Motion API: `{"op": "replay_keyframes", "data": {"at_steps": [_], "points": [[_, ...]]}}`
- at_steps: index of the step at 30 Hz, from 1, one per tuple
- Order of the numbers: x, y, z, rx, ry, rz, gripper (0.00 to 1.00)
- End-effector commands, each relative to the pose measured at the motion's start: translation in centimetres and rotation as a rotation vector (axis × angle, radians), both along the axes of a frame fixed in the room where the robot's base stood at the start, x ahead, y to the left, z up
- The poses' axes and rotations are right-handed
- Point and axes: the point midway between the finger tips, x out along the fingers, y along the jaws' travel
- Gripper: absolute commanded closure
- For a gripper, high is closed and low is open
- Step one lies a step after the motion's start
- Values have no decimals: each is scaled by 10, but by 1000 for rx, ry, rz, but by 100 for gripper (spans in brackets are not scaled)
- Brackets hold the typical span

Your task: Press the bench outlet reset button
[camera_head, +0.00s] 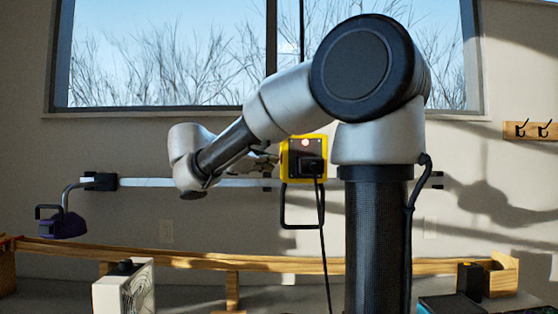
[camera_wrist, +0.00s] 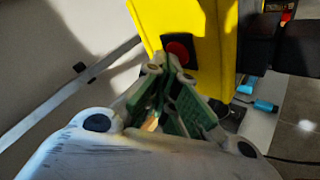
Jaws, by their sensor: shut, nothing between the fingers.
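The yellow outlet box (camera_head: 284,160) is mounted on the wall rail, left of my arm's column in the head view. Its dark front has a lit reddish spot and a black plug (camera_head: 312,166) with a hanging cable. In the wrist view the yellow box (camera_wrist: 212,22) fills the upper middle, and a round red button (camera_wrist: 179,46) in a dark surround shows on its side. My gripper (camera_head: 268,160) is shut and empty, left of the box. In the wrist view its green-padded fingertips (camera_wrist: 168,62) are just below the button; I cannot tell whether they touch it.
A metal rail (camera_head: 145,182) runs along the wall, with a purple clamp-like tool (camera_head: 62,226) at its left. Below are a wooden rail (camera_head: 190,258) and a white fan box (camera_head: 125,290). Blue-ended parts (camera_wrist: 262,105) lie below the box.

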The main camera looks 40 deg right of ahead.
Motion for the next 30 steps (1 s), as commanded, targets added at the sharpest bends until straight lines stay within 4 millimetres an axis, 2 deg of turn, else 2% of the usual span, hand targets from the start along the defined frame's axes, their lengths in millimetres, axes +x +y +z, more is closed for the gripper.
{"op": "replay_keyframes", "data": {"at_steps": [15,30], "points": [[0,-1,0,0,0,0,100],[5,8,0,0,0,1,100]]}}
